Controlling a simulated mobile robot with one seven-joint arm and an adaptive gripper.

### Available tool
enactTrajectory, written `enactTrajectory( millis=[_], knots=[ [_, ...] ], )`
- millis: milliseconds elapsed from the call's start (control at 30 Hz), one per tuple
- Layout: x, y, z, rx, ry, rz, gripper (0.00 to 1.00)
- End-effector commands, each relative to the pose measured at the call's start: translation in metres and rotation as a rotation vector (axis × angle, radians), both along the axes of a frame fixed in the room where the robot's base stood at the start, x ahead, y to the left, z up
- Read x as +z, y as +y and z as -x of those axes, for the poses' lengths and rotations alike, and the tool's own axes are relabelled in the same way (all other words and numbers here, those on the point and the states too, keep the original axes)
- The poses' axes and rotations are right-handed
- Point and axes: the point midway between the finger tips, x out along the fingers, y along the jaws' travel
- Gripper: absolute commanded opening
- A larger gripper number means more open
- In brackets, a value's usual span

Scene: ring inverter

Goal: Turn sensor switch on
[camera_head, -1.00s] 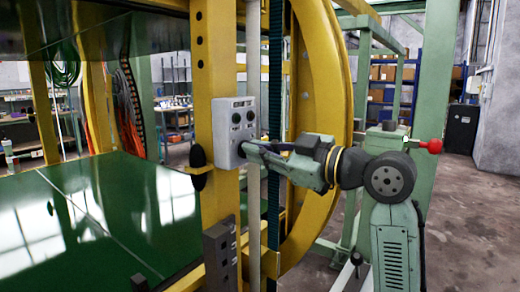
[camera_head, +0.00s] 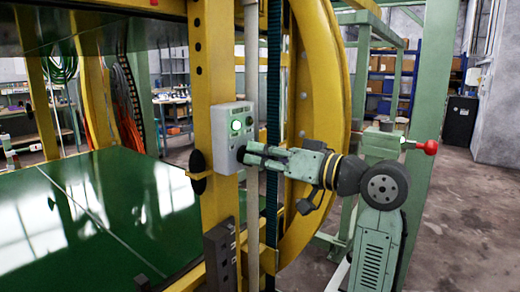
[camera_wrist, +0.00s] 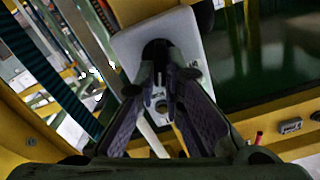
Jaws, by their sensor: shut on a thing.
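A light grey control box (camera_head: 225,140) is fixed to the yellow upright post at the middle of the head view. A green lamp (camera_head: 236,126) glows on its front. My gripper (camera_head: 245,154) reaches it from the right, with its fingertips at the lower part of the box. In the wrist view my gripper (camera_wrist: 165,72) is shut on the dark switch knob (camera_wrist: 154,47) on the pale box face (camera_wrist: 187,35). The fingers hide much of the knob, so its exact pointing direction is unclear.
A yellow ring (camera_head: 325,100) curves behind my arm. A thin vertical pipe (camera_head: 252,215) stands right beside the box. A green shiny platform (camera_head: 110,210) fills the left. A red ball-ended handle (camera_head: 430,147) is at the right, with open floor beyond.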

Motion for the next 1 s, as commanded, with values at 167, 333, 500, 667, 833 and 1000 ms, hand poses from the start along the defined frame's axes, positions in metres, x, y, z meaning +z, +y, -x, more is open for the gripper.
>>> enactTrajectory(
  millis=[167, 333, 500, 667, 833, 1000],
  knots=[
    [0.0016, -0.0004, -0.0009, 0.000, 0.108, -0.079, 0.00],
    [0.0005, -0.0009, -0.0014, 0.000, 0.187, -0.136, 0.00],
    [0.0000, -0.0009, -0.0014, 0.000, 0.236, -0.172, 0.00],
    [-0.0007, -0.0012, -0.0016, 0.000, 0.260, -0.189, 0.00],
    [-0.0011, -0.0013, -0.0017, 0.000, 0.266, -0.195, 0.00],
    [-0.0011, -0.0014, -0.0018, 0.000, 0.267, -0.195, 0.00]
  ],
)
